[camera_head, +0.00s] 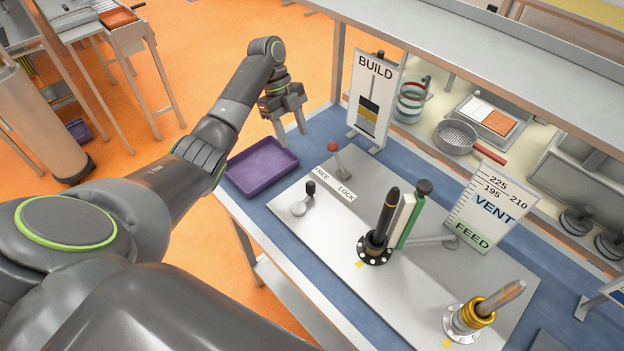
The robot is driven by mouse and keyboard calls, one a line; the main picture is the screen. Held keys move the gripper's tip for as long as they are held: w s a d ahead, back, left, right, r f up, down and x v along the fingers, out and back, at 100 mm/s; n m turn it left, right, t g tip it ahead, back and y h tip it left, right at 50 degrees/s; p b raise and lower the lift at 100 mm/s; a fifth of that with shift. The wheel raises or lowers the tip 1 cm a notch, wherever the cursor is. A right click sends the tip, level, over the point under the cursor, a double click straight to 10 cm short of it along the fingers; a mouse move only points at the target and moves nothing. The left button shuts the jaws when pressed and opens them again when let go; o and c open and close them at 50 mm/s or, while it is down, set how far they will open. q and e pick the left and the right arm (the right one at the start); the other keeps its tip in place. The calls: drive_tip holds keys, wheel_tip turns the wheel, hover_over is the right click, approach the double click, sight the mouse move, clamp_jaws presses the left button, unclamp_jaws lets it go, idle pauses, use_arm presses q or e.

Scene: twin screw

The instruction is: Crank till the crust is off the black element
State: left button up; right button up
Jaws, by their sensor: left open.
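The black element (386,213) stands upright, a dark pointed shaft in a round bolted flange on the grey plate. A brown ring shows near its tip; I cannot tell whether it is crust. A red-knobbed lever (335,152) stands behind the FREE/LOCK label (334,184). My left gripper (291,132) is open and empty, fingers down, above the table's back left, apart from the crank and lever. My right gripper is out of view.
A second element with gold rings (478,309) stands at front right. White and green upright bars (411,218) stand right beside the black element. A BUILD sign (376,97), purple tray (262,166) and VENT/FEED board (487,209) stand around the plate.

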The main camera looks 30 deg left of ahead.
sight(310, 182)
use_arm(q)
drive_tip(key=shift+m, duration=0.3)
drive_tip(key=b+x, duration=0.7)
drive_tip(key=x, duration=0.9)
drive_tip(key=shift+s+d, duration=0.1)
drive_tip(key=shift+d, duration=0.1)
drive_tip(key=shift+d+f, duration=0.15)
drive_tip(key=shift+f, duration=0.45)
drive_tip(key=c, duration=0.9)
drive_tip(key=shift+c, duration=0.4)
drive_tip(key=shift+r, duration=0.1)
